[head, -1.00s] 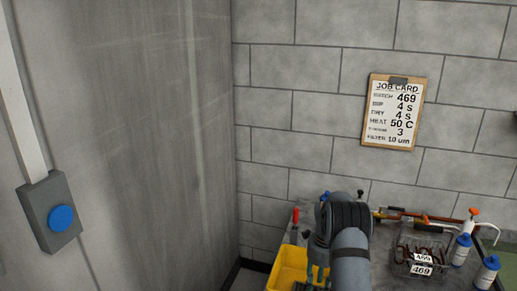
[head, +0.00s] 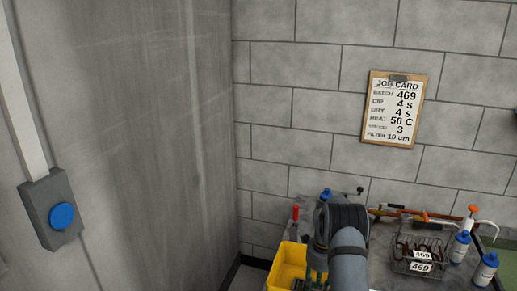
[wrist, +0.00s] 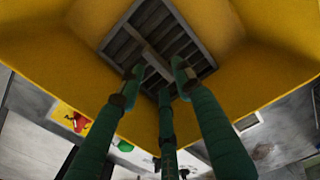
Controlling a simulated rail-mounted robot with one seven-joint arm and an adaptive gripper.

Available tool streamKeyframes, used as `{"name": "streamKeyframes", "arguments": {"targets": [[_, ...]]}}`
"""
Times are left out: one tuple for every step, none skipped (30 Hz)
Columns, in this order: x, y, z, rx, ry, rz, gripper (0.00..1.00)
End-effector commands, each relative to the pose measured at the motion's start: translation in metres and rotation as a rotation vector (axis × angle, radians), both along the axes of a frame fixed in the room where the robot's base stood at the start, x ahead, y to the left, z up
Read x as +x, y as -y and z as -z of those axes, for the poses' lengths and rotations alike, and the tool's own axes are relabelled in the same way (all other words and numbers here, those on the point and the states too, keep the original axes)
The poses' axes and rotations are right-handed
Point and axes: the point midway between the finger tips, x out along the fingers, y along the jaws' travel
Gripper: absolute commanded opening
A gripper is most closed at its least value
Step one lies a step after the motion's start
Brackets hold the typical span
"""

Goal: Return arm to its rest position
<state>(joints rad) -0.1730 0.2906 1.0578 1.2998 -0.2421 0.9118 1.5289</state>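My gripper (wrist: 160,80) has three green-sleeved fingers with dark tips. The tips stand apart with nothing visible between them. In the wrist view they are over a yellow bin (wrist: 60,50) with a dark slatted grate (wrist: 150,35) at its middle. In the head view the yellow bin (head: 283,268) is at the bottom centre, and my bent grey arm comes down at its right side. The arm and the lower picture edge hide much of the gripper there.
A wire basket (head: 437,251) labelled 469 and blue-white bottles (head: 487,270) stand on the bench to the right. Tools (head: 400,212) lie behind. A job card (head: 394,108) hangs on the block wall. A blue button box (head: 50,210) is at left.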

Motion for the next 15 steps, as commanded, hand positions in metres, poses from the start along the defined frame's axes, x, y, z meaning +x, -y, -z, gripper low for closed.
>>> {"name": "streamKeyframes", "arguments": {"targets": [[0.001,0.000,0.018,0.000,0.003,0.000,0.34],[0.002,0.000,0.018,-0.001,0.005,0.001,0.34],[0.002,0.000,-0.008,-0.001,0.006,0.000,0.34],[0.002,0.000,-0.013,0.000,0.004,0.000,0.34],[0.003,0.000,-0.013,-0.001,0.008,0.001,0.34],[0.003,0.001,-0.019,-0.001,0.010,0.001,0.34],[0.003,0.001,-0.025,-0.001,0.010,0.001,0.34],[0.003,0.001,-0.032,-0.001,0.010,0.002,0.34],[0.003,0.001,-0.041,-0.001,0.009,0.001,0.34],[0.003,0.001,-0.047,-0.001,0.010,0.000,0.34],[0.003,0.001,-0.054,-0.002,0.009,0.001,0.34],[0.003,0.001,-0.063,-0.001,0.009,0.002,0.34],[0.003,0.001,-0.070,-0.001,0.009,0.001,0.34],[0.003,0.001,-0.076,-0.001,0.010,0.000,0.34],[0.003,0.001,-0.085,-0.002,0.009,0.000,0.34]]}}
